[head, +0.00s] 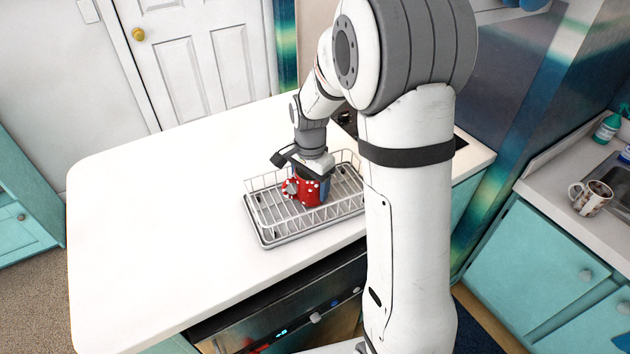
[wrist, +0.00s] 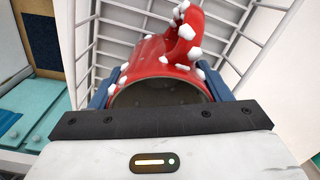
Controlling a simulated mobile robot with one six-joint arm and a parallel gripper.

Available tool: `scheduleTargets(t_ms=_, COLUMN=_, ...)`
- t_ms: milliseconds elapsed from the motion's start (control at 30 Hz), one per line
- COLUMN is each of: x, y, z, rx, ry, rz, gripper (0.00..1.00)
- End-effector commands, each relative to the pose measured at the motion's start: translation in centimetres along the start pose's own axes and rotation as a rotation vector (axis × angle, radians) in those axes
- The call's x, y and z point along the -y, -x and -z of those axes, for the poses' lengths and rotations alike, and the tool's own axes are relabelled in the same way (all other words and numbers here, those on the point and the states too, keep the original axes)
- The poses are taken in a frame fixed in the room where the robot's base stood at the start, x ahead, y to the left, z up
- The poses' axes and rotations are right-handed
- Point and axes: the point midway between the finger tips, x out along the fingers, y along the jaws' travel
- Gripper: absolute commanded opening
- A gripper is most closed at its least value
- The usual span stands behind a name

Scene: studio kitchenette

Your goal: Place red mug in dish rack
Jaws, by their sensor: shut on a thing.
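The red mug (head: 303,191), with white spots, is in the white wire dish rack (head: 270,236) on the counter. My gripper (head: 312,176) points down at the mug and is shut on it. In the wrist view the mug (wrist: 165,58) lies between the two blue fingers of my gripper (wrist: 160,92), its opening toward the camera and its spotted handle on the far side. The wires of the dish rack (wrist: 112,30) show behind and beside the mug. Whether the mug's base touches the rack floor is hard to tell.
The white counter (head: 150,220) is clear to the left of the rack. A dark cooktop (head: 345,121) lies behind the rack, partly hidden by my arm. At the right, a patterned mug (head: 590,197) stands beside the sink (head: 610,175), with a green bottle (head: 607,127) behind.

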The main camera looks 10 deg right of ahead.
Motion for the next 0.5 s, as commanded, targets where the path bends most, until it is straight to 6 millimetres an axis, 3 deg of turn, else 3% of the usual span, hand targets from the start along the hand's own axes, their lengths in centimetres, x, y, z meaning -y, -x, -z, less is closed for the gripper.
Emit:
scheduleTargets(t_ms=133, x=0.04, y=-0.39, z=0.0, rx=0.0, ry=0.0, rz=0.001, gripper=0.39)
scheduleTargets(t_ms=167, x=0.02, y=-0.27, z=-0.01, rx=0.0, ry=0.001, rz=0.0, gripper=0.73)
scheduleTargets(t_ms=400, x=0.04, y=-0.22, z=-0.03, rx=0.0, ry=0.001, rz=0.0, gripper=0.93)
scheduleTargets(t_ms=500, x=0.05, y=-0.22, z=-0.04, rx=0.0, ry=0.001, rz=0.0, gripper=0.93)
